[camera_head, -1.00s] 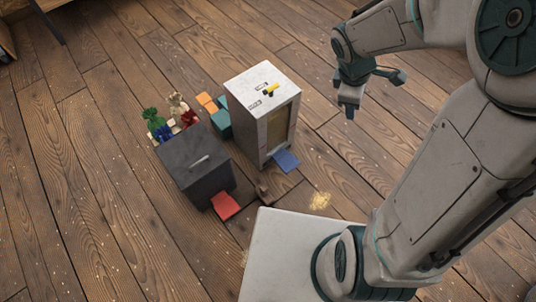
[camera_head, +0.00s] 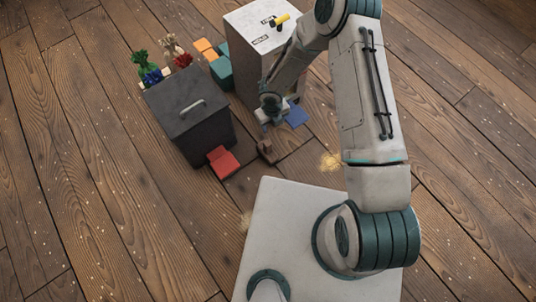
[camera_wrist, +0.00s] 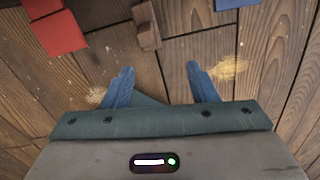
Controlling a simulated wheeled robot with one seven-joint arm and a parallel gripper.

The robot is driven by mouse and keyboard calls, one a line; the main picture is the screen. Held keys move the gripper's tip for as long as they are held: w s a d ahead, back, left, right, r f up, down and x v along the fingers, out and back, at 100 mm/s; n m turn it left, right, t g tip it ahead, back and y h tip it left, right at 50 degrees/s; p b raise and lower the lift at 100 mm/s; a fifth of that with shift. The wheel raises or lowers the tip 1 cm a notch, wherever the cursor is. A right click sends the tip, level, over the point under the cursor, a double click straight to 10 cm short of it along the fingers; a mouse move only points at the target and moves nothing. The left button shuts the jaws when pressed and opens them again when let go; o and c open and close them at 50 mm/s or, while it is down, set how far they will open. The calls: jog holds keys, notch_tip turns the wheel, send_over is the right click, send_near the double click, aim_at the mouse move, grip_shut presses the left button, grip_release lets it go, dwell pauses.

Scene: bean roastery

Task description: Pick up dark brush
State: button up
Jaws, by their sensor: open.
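A small brown block-like thing (camera_head: 267,150), which I take for the dark brush, lies on the floor between a red pad and a blue pad. In the wrist view it (camera_wrist: 148,28) is at the top, slightly left of centre, beyond my fingertips. My gripper (camera_wrist: 160,84) is open, its two blue fingers apart with only floor showing between them. In the head view my gripper (camera_head: 270,118) hangs just above and behind the brush, by the front of the white cabinet. It is apart from the brush. Its fingertips are hard to make out there.
A dark box (camera_head: 188,115) with a handle and a red pad (camera_head: 223,161) stands left. The white cabinet (camera_head: 255,75) with a blue pad (camera_head: 296,116) stands behind. Yellowish crumbs (camera_wrist: 228,68) lie on the floor. Colourful small items (camera_head: 150,70) are behind the dark box. The right floor is open.

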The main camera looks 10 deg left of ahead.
jog(key=n+b, duration=0.1)
jog(key=n, duration=0.1)
send_over(268, 144)
notch_tip(268, 144, down, 5)
notch_tip(268, 144, down, 6)
jog(key=b, duration=0.2)
jog(key=shift+b, duration=0.3)
jog(key=shift+w+a+f+b, duration=0.1)
jog(key=shift+f+b, duration=0.7)
jog(key=shift+f, duration=0.85)
jog(key=shift+w+a+f+b, duration=0.1)
jog(key=shift+f+b, duration=0.7)
jog(key=shift+f, duration=0.8)
grip_shut()
jog(key=shift+r, duration=0.15)
jog(key=shift+r+p, duration=0.45)
jog(key=shift+r, duration=0.1)
jog(key=r+p, duration=0.1)
jog(key=r, duration=0.2)
jog(key=shift+s+d+r+p, duration=0.2)
jog(key=shift+r+p, duration=0.05)
jog(key=shift+p, duration=0.15)
jog(key=s+d+r+b, duration=0.2)
jog(key=s+d+r, duration=0.4)
jog(key=s+d, duration=0.1)
jog(key=shift+s+d+r, duration=0.15)
jog(key=shift+s+d, duration=0.25)
jog(key=shift+s, duration=0.1)
